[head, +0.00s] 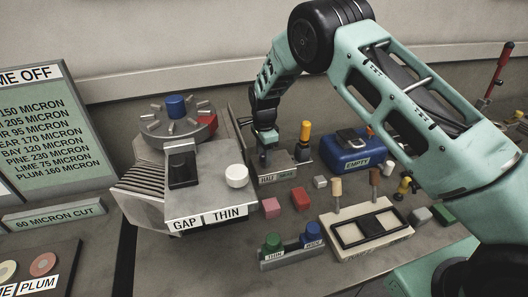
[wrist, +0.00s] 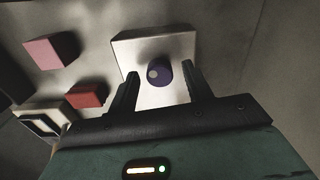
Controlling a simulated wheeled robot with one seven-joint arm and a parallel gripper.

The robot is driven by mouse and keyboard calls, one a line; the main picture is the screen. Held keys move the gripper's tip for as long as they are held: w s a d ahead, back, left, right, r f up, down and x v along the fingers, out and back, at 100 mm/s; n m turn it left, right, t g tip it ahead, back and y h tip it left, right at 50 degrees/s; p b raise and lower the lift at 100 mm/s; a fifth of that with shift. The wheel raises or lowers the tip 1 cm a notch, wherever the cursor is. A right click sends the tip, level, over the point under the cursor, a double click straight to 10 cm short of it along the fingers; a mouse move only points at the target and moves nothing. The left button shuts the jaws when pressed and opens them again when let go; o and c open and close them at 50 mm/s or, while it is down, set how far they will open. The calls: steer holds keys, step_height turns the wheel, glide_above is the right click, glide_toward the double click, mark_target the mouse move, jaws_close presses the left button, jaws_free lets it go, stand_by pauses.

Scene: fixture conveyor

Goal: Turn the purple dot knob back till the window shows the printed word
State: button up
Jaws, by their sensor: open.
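The purple knob (wrist: 163,73) with a pale dot (wrist: 152,74) on its left side stands on a light grey box (wrist: 172,43) in the wrist view. My gripper (wrist: 160,76) is open, with one finger on each side of the knob and a gap on both sides. In the head view my gripper (head: 267,140) points down over a small grey box with a white label strip (head: 276,179) on its front. The strip's words are too small to read surely. The knob is hidden behind my gripper there.
An orange-topped peg (head: 305,130) stands just right of my gripper. A large grey machine with a white knob (head: 237,176) and a "GAP THIN" label is to the left. A blue case (head: 345,152) is behind on the right. Red and pink blocks (head: 271,207) lie in front.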

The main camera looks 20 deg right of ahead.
steer(key=c, duration=1)
